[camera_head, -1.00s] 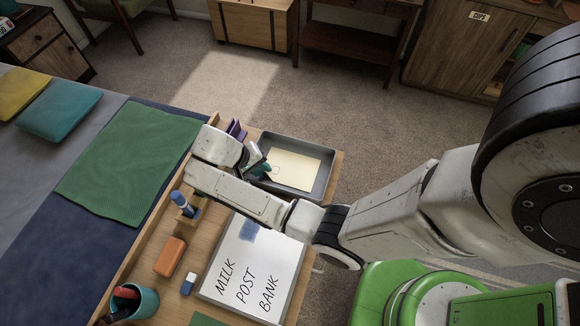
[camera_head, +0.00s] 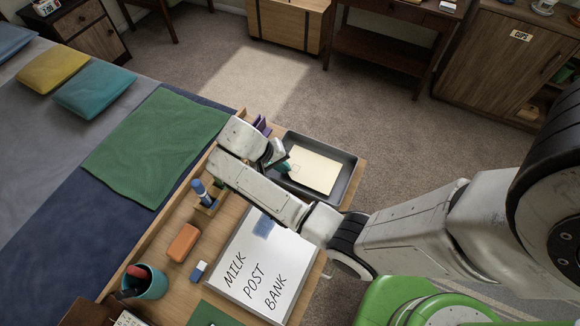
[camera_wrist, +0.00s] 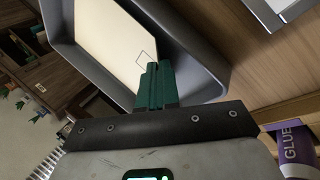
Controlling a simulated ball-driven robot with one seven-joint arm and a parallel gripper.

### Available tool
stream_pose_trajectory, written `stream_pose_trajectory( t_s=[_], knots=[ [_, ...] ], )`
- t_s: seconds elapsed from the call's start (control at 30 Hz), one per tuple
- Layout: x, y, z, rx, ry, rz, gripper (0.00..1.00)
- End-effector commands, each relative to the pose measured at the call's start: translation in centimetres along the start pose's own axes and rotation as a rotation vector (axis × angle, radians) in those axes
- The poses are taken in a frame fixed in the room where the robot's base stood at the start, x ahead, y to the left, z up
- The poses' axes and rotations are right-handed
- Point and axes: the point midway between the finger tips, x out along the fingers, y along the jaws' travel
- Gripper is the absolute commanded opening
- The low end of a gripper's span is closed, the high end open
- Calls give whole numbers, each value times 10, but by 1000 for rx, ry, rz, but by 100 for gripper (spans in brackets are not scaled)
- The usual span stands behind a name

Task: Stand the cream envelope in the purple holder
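The cream envelope (camera_head: 315,171) shows broad and pale over the grey tray (camera_head: 349,185), with a small square outline near one end. My gripper (camera_head: 287,166) has teal fingers at that near, left end. In the wrist view the fingers (camera_wrist: 156,68) are close together and overlap the short edge of the envelope (camera_wrist: 112,38), beside the square outline. They look shut on it, though the pinch itself is hidden. The envelope looks near the tray floor; its exact height is unclear. The purple holder (camera_head: 262,125) stands at the desk's far left corner, just beyond my wrist and partly hidden.
A whiteboard (camera_head: 238,271) lies in front of my forearm. A stand with a blue marker (camera_head: 200,190), an orange block (camera_head: 183,242), an eraser (camera_head: 198,271) and a teal cup (camera_head: 150,284) line the desk's left side. A purple glue item (camera_wrist: 297,145) shows in the wrist view.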

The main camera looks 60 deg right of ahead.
Motion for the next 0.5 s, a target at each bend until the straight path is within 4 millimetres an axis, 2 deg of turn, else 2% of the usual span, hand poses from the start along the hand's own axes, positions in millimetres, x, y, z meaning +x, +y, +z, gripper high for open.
stream_pose_trajectory(
  t_s=[0.17,0.3,0.5],
  knots=[
    [-31,16,-1,3,3,-3,0],
    [-64,33,0,0,2,-1,0],
    [-77,41,0,0,0,0,0]
  ],
)
